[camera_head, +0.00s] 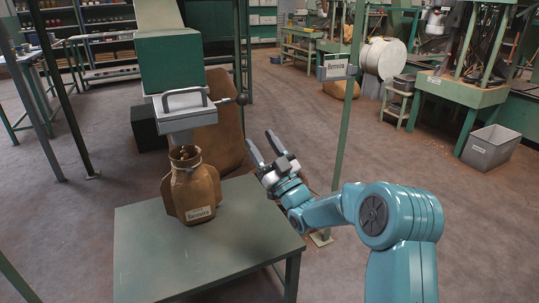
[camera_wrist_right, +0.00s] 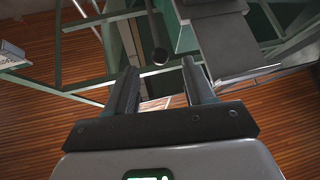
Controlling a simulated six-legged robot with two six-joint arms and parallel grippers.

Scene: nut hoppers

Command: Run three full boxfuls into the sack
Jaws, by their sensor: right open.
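A brown sack (camera_head: 193,189) with a white label stands upright and open on a green table (camera_head: 150,262). Its mouth, with brown nuts showing, is directly under the grey metal box (camera_head: 183,123) of a green hopper (camera_head: 176,63). A lever with a black knob (camera_head: 242,99) sticks out to the right of the box. My right gripper (camera_head: 261,141) is open and empty, below and right of the knob. How full the box is cannot be seen. My left gripper is out of view.
A large brown sack (camera_head: 219,135) stands behind the table. A grey bin (camera_head: 490,147) stands on the floor at right. The table's right part is bare.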

